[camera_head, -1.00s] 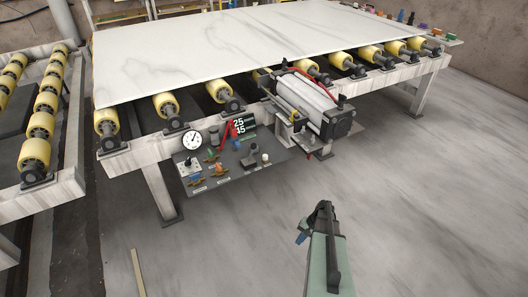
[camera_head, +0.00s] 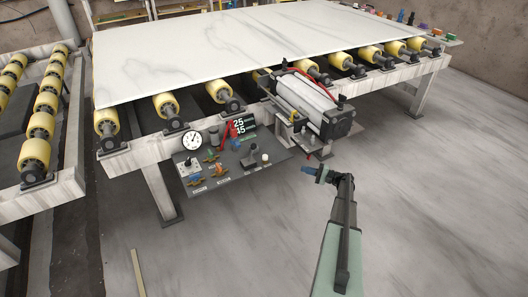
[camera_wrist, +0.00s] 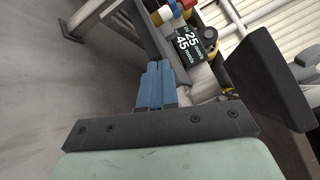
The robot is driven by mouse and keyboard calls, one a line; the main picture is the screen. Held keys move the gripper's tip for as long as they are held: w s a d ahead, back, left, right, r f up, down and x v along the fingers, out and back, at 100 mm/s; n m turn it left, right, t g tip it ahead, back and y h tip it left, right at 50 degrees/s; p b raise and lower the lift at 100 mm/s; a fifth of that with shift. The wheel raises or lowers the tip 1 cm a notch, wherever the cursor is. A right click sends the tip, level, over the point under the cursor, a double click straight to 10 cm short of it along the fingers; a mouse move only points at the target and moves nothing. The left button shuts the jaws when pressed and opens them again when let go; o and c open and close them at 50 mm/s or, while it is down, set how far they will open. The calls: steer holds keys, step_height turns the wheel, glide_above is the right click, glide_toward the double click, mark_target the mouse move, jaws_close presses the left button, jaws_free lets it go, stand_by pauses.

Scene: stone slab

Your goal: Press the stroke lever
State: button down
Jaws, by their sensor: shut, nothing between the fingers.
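The control panel (camera_head: 228,181) is a grey plate on the front of the roller table. It carries several small levers (camera_head: 213,157) with orange, green and blue parts, a dark grey upright piece (camera_head: 250,157) and a white-topped knob (camera_head: 265,158). The labels are too small to read, so I cannot tell which lever is the stroke lever. My gripper (camera_head: 306,168) is shut and empty, right of the panel and apart from it, with its blue fingers pointing left. The blue fingers (camera_wrist: 154,86) also show in the wrist view, pointing towards a display reading 25 and 45 (camera_wrist: 188,40).
A round gauge (camera_head: 192,140) and the display (camera_head: 242,124) stand at the panel's back. A large cylinder (camera_head: 308,98) is mounted above the panel's right end. A marble slab (camera_head: 250,40) lies on yellow rollers. The floor (camera_head: 430,200) at right is clear.

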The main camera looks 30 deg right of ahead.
steer(key=r, duration=0.1)
steer(key=r+n+y, duration=0.1)
steer(key=r+t, duration=0.1)
steer(key=shift+s+d+r+n+y, duration=0.1)
steer(key=shift+s+r+n+y, duration=0.15)
steer(key=shift+n+y, duration=0.05)
steer(key=x, duration=2)
steer(key=a, duration=0.1)
steer(key=a+r, duration=0.1)
steer(key=shift+a+r, duration=0.1)
steer(key=shift+a, duration=0.3)
steer(key=shift+a+r, duration=0.2)
steer(key=shift+a, duration=0.25)
